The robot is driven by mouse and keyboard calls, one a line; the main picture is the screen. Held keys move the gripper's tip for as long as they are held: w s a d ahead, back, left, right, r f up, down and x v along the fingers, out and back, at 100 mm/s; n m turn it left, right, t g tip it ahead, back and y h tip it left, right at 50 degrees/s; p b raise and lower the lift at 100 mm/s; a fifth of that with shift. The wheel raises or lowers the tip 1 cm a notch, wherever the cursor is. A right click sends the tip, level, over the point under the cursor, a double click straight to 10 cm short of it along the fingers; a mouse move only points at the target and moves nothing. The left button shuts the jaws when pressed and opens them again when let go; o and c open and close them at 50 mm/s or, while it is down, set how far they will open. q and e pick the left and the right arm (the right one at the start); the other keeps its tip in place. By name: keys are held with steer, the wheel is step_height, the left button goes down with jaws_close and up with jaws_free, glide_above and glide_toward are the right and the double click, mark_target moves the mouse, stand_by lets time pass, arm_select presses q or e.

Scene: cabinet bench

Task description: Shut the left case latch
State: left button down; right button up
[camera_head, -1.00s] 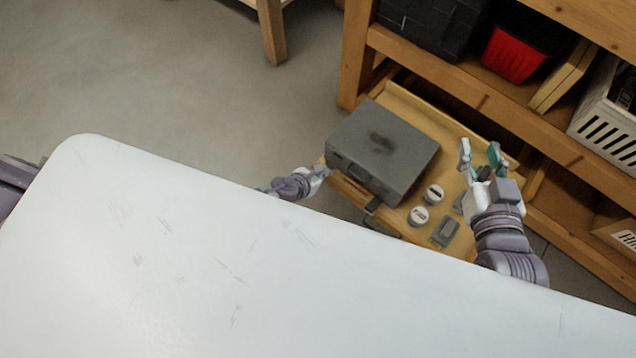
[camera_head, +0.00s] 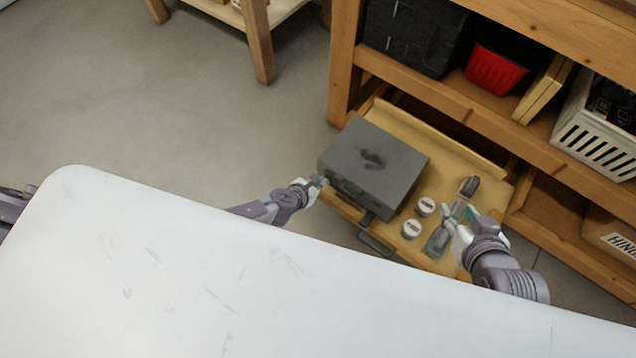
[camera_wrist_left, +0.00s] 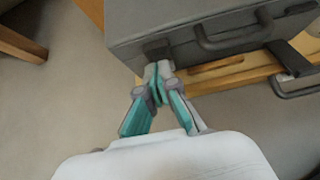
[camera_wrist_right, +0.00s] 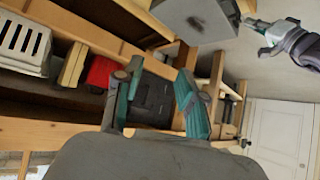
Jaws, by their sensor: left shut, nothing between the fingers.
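The closed grey case (camera_head: 372,160) lies on the pulled-out wooden drawer (camera_head: 455,150). In the left wrist view, the case front (camera_wrist_left: 180,30) shows a carry handle (camera_wrist_left: 235,38) and a dark left latch (camera_wrist_left: 157,48) near its left corner. My left gripper (camera_head: 322,181) is shut and empty. Its fingertips (camera_wrist_left: 157,70) are right at the left latch and partly cover its lower end; I cannot tell whether they touch. A dark right latch (camera_wrist_left: 290,58) sticks out from the case. My right gripper (camera_wrist_right: 155,85) is open and empty, near small items in the drawer.
Two white-topped round items (camera_head: 411,229) and a grey block (camera_head: 437,242) lie right of the case. The drawer handle (camera_head: 376,245) sticks out in front. Shelves with a red bin (camera_head: 497,70) and white basket (camera_head: 600,130) stand behind. A white surface (camera_head: 200,270) fills the foreground.

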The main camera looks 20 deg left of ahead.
steer(key=s+d+f+g+h+p, duration=0.1)
steer(key=s+d+f+g, duration=0.1)
steer(key=s, duration=0.3)
steer(key=shift+s+f+g, duration=0.2)
steer(key=shift+f+g, duration=0.3)
steer(key=shift+g, duration=0.2)
stand_by(0.3)
steer(key=shift+s, duration=0.1)
